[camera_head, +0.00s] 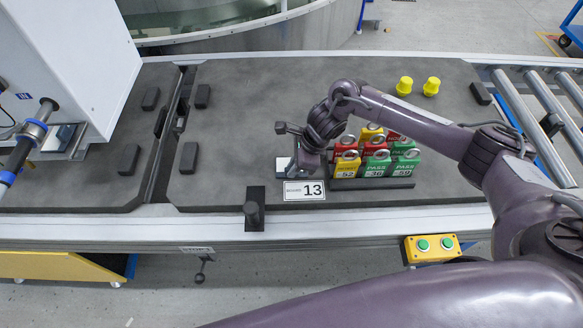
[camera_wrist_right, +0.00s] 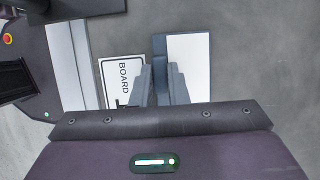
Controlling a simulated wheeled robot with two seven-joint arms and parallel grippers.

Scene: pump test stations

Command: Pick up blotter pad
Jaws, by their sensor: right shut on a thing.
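The blotter pad (camera_head: 283,166) is a small white-faced block with a darker edge, on the grey mat beside the board label 13. In the right wrist view the pad (camera_wrist_right: 189,62) shows as a white rectangle with a dark blue-grey strip along its left side. My right gripper (camera_head: 296,170) is low over the mat at the pad's right side, pointing down. In the wrist view its fingers (camera_wrist_right: 160,85) are shut on the pad's dark edge strip. I cannot tell whether the pad is clear of the mat. My left gripper is not in view.
The label 13 (camera_head: 304,191) lies just in front of the pad. A rack (camera_head: 372,184) of red, yellow and green tags stands to the right. Two yellow knobs (camera_head: 404,86) stand behind. A black post (camera_head: 254,212) is at the front edge. The mat's middle is clear.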

